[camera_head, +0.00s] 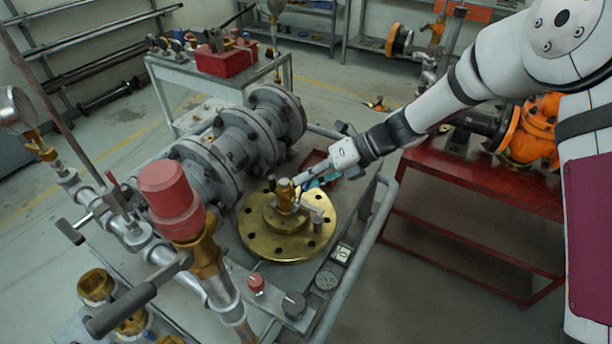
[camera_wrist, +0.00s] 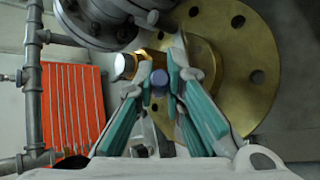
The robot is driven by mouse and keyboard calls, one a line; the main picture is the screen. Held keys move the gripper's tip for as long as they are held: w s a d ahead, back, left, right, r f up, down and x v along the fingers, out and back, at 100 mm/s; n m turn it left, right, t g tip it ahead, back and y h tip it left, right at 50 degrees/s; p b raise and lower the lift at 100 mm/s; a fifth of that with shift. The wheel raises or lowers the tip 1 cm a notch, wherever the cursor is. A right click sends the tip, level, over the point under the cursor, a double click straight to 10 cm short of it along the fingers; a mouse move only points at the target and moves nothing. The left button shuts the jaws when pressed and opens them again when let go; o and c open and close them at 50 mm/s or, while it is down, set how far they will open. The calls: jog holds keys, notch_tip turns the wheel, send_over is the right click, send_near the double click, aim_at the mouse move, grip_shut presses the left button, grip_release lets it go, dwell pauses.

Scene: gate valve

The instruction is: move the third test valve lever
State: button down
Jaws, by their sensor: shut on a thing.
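A round brass flange (camera_head: 262,240) with bolt holes lies flat on the cart, and a small brass valve (camera_head: 285,194) stands upright on it. My gripper (camera_head: 303,180) reaches in from the right, with its fingers right beside this valve. In the wrist view my teal-padded fingers (camera_wrist: 160,77) close around a small lever with a dark blue-grey end (camera_wrist: 159,76). The brass flange (camera_wrist: 225,60) fills the upper right there, and a brass fitting (camera_wrist: 124,66) is just left of the fingers. Most of the lever is hidden by the fingers. Which lever counts as third cannot be told.
A large grey flanged valve (camera_head: 240,140) stands close behind the flange. A pipe with a red cap (camera_head: 170,195) and a black-handled lever (camera_head: 125,308) is at the front left. A cart rail (camera_head: 375,235) runs under my arm, and a red table (camera_head: 480,180) stands right.

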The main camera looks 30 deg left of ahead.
dwell(0.4)
jog(key=c, duration=1.9)
grip_release()
jog(key=v, duration=1.2)
jog(key=shift+s+a+r, duration=0.1)
